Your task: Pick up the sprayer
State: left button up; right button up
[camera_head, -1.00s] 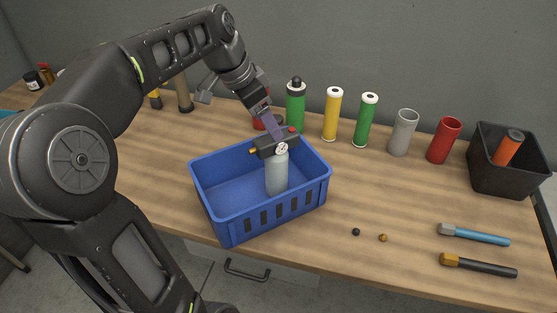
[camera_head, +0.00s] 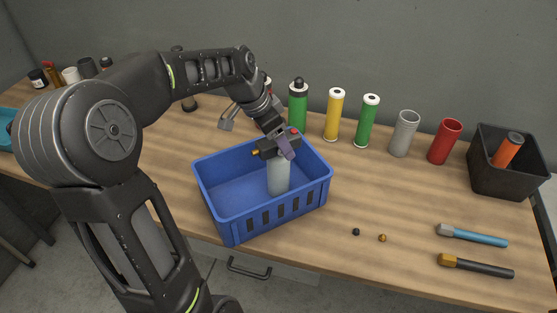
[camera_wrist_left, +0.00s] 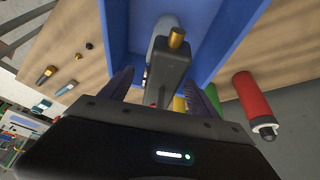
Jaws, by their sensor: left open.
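The sprayer (camera_head: 278,178) has a light grey bottle and a dark head with a brass nozzle, and it stands upright in the right part of the blue crate (camera_head: 213,222). My left gripper (camera_head: 284,147) is at the sprayer's head. In the left wrist view, the open fingers of my left gripper (camera_wrist_left: 167,86) lie on either side of the sprayer's dark head (camera_wrist_left: 170,72), with a gap visible on each side. The fingers partly hide the head and its gauge in the head view. My right gripper is not in view.
Behind the crate stand green bottles (camera_head: 366,122), a yellow bottle (camera_head: 333,116), a grey cup (camera_head: 404,135) and a red cup (camera_head: 444,143). A black bin (camera_head: 502,180) is at the far right. Two chisel-like tools (camera_head: 476,266) lie front right. The table right of the crate is mostly clear.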

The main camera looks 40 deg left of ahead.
pick_arm(q)
jog(key=shift+f, duration=0.3)
dwell(0.4)
grip_shut()
dwell(0.6)
